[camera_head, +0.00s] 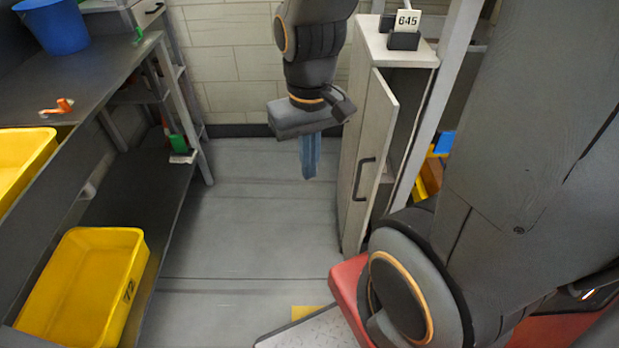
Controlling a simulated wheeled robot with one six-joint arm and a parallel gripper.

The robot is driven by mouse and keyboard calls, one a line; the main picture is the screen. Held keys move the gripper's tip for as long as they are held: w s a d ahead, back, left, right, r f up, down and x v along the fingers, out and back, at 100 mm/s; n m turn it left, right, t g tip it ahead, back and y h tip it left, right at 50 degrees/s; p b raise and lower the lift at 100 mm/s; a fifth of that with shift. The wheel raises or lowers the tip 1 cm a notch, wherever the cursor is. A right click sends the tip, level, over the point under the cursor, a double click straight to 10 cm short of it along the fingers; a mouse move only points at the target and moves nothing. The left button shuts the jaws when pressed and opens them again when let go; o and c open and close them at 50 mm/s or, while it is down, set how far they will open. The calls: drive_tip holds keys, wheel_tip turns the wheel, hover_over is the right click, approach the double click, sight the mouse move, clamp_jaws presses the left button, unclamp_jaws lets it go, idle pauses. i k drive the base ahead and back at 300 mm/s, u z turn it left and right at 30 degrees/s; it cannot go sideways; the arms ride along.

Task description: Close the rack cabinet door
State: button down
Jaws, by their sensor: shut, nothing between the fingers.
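The rack cabinet (393,52) is a narrow pale cabinet right of the middle. Its door (377,130) stands partly open, with a dark gap between its free edge and the frame. A dark bar handle (363,179) is on the door's outer face. My gripper (309,168) points down, to the left of the door and apart from it. Its bluish fingers are together with nothing held. Part of the cabinet's inside is hidden behind the door.
A yellow bin (88,283) sits on the lower left shelf, and another yellow bin (22,160) is above it. A blue bucket (55,24) stands at the top left. A 645 sign (407,20) stands on the cabinet. The floor (250,230) between is clear.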

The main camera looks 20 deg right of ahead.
sight(382, 110)
drive_tip(key=u, duration=0.7)
drive_tip(key=k, duration=0.75)
drive_tip(key=z, duration=0.85)
drive_tip(key=i, duration=0.5)
drive_tip(key=z, duration=0.05)
